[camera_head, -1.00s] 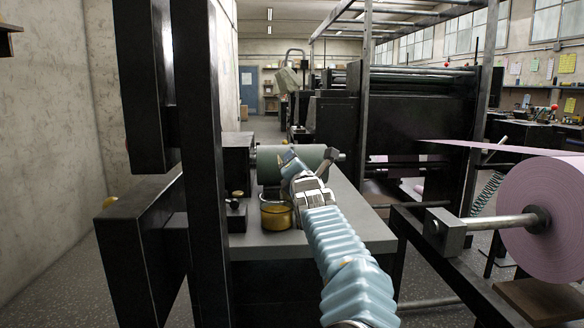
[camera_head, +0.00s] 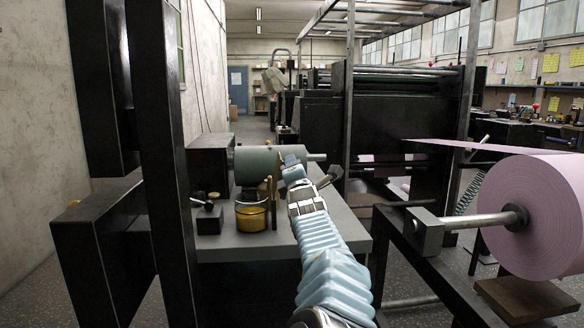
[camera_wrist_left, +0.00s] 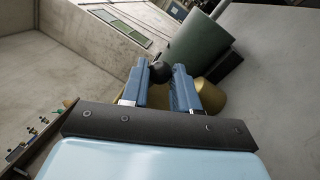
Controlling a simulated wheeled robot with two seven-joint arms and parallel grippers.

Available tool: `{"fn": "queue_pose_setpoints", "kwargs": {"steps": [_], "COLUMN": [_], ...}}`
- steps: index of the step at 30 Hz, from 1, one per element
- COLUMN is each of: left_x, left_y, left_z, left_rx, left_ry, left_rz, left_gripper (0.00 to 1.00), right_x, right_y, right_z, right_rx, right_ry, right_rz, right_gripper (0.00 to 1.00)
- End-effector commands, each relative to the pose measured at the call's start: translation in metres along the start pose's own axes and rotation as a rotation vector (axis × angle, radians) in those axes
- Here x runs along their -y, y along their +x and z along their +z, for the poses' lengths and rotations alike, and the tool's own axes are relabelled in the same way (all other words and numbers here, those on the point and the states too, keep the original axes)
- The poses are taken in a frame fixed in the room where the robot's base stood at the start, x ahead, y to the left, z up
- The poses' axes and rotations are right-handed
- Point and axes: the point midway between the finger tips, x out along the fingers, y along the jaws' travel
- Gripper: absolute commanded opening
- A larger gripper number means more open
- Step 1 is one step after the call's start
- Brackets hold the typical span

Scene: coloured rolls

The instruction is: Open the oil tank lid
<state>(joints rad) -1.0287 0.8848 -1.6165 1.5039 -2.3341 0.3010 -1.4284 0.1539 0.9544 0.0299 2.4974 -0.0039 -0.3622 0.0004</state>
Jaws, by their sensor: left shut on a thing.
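The oil tank (camera_head: 251,218) is a small round amber pot on the grey table; its top looks open in the head view. My left gripper (camera_head: 286,169) is above and right of it. It is shut on the black knob (camera_wrist_left: 159,72) of the gold lid, seen between the blue fingertips (camera_wrist_left: 160,76) in the wrist view. The lid (camera_wrist_left: 209,98) shows partly behind the fingers there. In the head view the lid (camera_head: 272,192) stands almost edge-on, tilted upright, at the pot's right side. Whether it touches the rim I cannot tell. My right gripper is not in view.
A green roller (camera_head: 262,162) lies behind the pot, also in the wrist view (camera_wrist_left: 198,48). A small black block with a lever (camera_head: 208,217) stands left of the pot. Black posts (camera_head: 165,160) rise at the left; a large pink roll (camera_head: 540,215) is at the right.

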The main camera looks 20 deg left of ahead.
Motion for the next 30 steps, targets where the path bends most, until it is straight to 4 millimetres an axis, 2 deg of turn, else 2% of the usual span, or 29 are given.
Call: {"fn": "queue_pose_setpoints", "kwargs": {"steps": [1, 17, 18, 21, 22, 30], "left_x": [0.0045, 0.0064, 0.0062, 0.0053, 0.0050, 0.0033], "left_y": [-0.0003, -0.0003, -0.0003, -0.0002, -0.0002, -0.0004], "left_z": [-0.0020, -0.0035, -0.0035, -0.0029, -0.0028, -0.0018], "left_rx": [-0.004, -0.007, -0.007, -0.006, -0.005, -0.004], "left_ry": [-0.002, -0.002, -0.002, -0.002, -0.002, -0.002], "left_rz": [-0.009, -0.011, -0.010, -0.008, -0.007, -0.004], "left_gripper": [0.00, 0.00, 0.35, 0.50, 0.54, 0.54], "right_x": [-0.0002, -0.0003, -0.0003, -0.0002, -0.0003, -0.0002], "right_y": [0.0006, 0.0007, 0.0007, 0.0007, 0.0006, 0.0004], "right_z": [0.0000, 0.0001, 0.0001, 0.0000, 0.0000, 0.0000], "right_rx": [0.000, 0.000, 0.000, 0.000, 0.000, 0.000], "right_ry": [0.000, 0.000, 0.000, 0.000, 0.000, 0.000], "right_rz": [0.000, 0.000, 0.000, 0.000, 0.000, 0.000], "right_gripper": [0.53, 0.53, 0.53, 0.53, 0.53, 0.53]}}
